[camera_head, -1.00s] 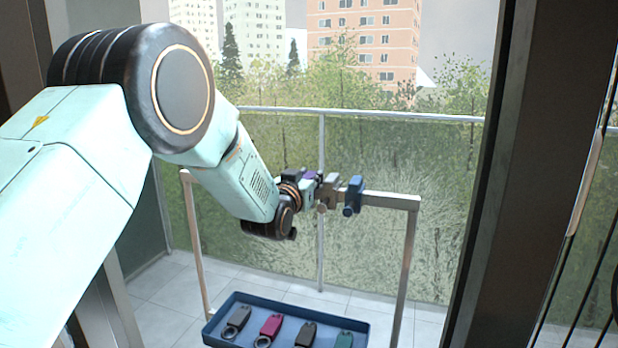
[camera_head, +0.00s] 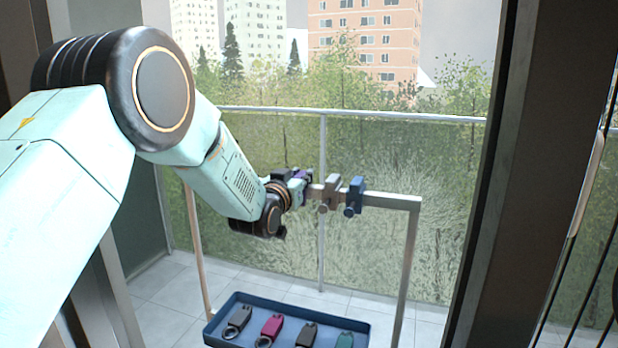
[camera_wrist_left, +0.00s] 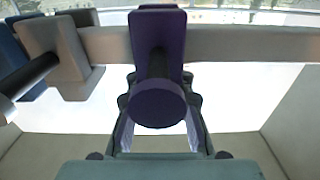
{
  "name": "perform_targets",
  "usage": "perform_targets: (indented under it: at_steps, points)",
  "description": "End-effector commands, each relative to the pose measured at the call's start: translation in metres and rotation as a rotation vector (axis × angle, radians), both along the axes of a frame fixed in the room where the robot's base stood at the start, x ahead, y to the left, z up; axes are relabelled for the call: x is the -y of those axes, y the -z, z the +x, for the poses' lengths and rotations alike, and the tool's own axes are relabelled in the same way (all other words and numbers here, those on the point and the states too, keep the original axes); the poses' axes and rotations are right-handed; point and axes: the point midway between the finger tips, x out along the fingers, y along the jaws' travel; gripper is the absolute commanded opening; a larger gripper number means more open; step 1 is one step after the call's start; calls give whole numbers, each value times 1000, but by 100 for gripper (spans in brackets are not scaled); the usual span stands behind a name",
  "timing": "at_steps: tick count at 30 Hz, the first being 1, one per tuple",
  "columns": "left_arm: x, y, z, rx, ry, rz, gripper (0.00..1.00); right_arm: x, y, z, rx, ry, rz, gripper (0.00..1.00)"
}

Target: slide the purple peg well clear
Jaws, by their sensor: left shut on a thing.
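The purple peg (camera_wrist_left: 157,103) hangs on the rack's wooden bar (camera_wrist_left: 235,44) in the left wrist view, upright, its round knob facing the camera. My left gripper (camera_wrist_left: 158,125) is shut on it, with a finger on each side. In the head view my left gripper (camera_head: 290,188) is at the bar, and only a small part of the purple peg (camera_head: 306,174) shows past it. My right gripper is not in view.
A beige peg (camera_head: 328,192) and a blue peg (camera_head: 354,196) sit on the bar to the right, with a gap beside the purple one. Below, a blue tray (camera_head: 212,330) holds several pegs or tags. A glass railing (camera_head: 440,210) stands behind.

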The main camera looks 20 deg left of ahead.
Motion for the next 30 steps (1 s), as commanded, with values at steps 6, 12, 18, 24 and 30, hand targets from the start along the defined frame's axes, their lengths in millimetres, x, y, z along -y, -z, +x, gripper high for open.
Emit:
perform_targets:
  at_steps: [6,12,18,24,30]
  points:
    - [-59,-1,2,0,-9,-5,0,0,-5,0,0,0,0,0]
    - [-106,-1,3,1,-8,-4,0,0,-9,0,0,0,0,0]
    - [-135,-1,4,0,-5,-1,0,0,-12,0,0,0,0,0]
    - [-147,-1,5,1,-3,-1,0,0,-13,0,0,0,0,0]
    - [-147,-1,5,1,-2,-1,0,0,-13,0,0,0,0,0]
